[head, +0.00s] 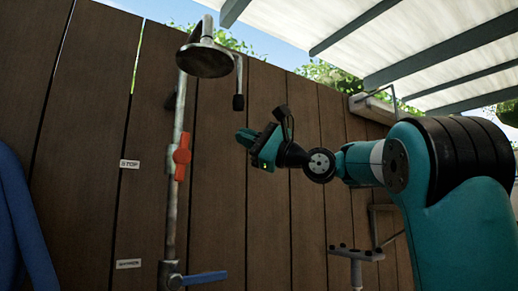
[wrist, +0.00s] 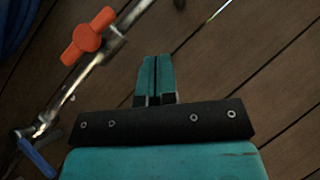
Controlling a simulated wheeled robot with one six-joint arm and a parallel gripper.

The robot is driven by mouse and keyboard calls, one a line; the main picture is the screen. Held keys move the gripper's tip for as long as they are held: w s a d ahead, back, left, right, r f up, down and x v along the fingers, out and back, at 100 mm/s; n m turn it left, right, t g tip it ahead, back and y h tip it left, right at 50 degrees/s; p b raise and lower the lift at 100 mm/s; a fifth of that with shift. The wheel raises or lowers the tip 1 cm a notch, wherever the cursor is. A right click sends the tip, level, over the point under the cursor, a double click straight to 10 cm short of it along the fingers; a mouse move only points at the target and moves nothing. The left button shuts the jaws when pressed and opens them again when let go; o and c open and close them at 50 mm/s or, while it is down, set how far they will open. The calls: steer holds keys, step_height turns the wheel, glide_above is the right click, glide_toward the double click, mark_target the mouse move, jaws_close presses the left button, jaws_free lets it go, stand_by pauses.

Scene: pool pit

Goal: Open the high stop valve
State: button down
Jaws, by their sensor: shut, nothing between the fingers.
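The high stop valve has an orange handle (head: 181,158) on a vertical grey pipe (head: 171,215), beside a label reading STOP (head: 130,164). The handle lies roughly along the pipe. In the wrist view the handle (wrist: 88,37) is at upper left, left of my fingertips. My gripper (head: 242,137) is shut and empty, to the right of the handle and slightly higher in the head view, apart from it. Its closed teal fingers (wrist: 155,62) show in the wrist view with nothing between them.
A shower head (head: 205,60) hangs above the valve. A blue lever (head: 205,278) is lower on the pipe, near a second label (head: 129,264). A wooden fence (head: 270,220) stands behind. A blue object (head: 22,225) is at far left, and a small stand (head: 356,254) is at lower right.

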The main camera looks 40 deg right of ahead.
steer(key=shift+s+d+b, duration=0.15)
steer(key=shift+s+d, duration=0.3)
steer(key=shift+s, duration=0.2)
steer(key=shift+s+d+b, duration=0.15)
steer(key=shift+s+d, duration=0.25)
steer(key=shift+s, duration=0.2)
